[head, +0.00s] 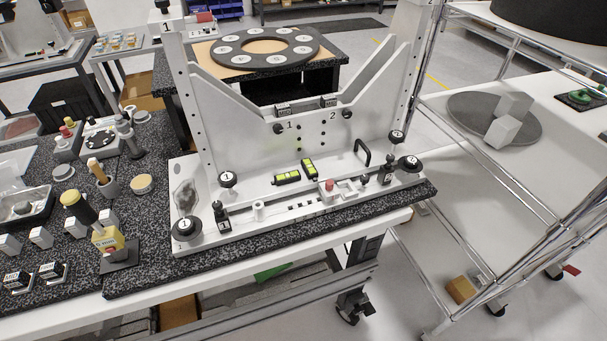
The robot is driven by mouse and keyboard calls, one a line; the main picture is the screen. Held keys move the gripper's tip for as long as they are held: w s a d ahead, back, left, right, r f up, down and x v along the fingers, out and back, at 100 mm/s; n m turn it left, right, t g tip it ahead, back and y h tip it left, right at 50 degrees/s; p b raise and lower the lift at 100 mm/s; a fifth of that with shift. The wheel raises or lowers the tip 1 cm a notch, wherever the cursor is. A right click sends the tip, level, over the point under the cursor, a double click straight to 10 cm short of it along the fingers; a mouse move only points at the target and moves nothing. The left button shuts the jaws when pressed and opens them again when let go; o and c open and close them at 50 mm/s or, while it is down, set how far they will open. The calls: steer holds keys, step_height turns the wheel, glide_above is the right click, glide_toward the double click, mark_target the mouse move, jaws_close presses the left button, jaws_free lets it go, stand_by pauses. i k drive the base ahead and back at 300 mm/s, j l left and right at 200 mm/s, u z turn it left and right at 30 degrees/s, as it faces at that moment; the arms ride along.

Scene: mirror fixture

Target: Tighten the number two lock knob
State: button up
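The white mirror fixture (330,190) stands upright on a speckled bench. Its back plate carries a printed 1 beside a small black knob (278,128) and a printed 2 beside another small black knob (348,115). On the base, a black-topped knob with a white disc (228,179) stands at the left, and a similar one (397,137) stands at the right. Larger black round knobs sit at the left front corner (187,228) and right end (409,162). The labels on the right-hand knobs are too small to read. How tight any knob is cannot be told. My gripper is out of view.
Yellow-green levels (295,173) and a black handle (363,152) are on the fixture base. A wire-framed cart (460,160) stands to the right, past a floor gap.

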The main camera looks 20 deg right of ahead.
mark_target(411, 164)
steer(key=k+j+z, duration=0.1)
steer(key=z, duration=0.3)
steer(key=k+j+z, duration=0.15)
steer(key=z, duration=0.2)
steer(key=k+z, duration=0.15)
steer(key=z, duration=0.25)
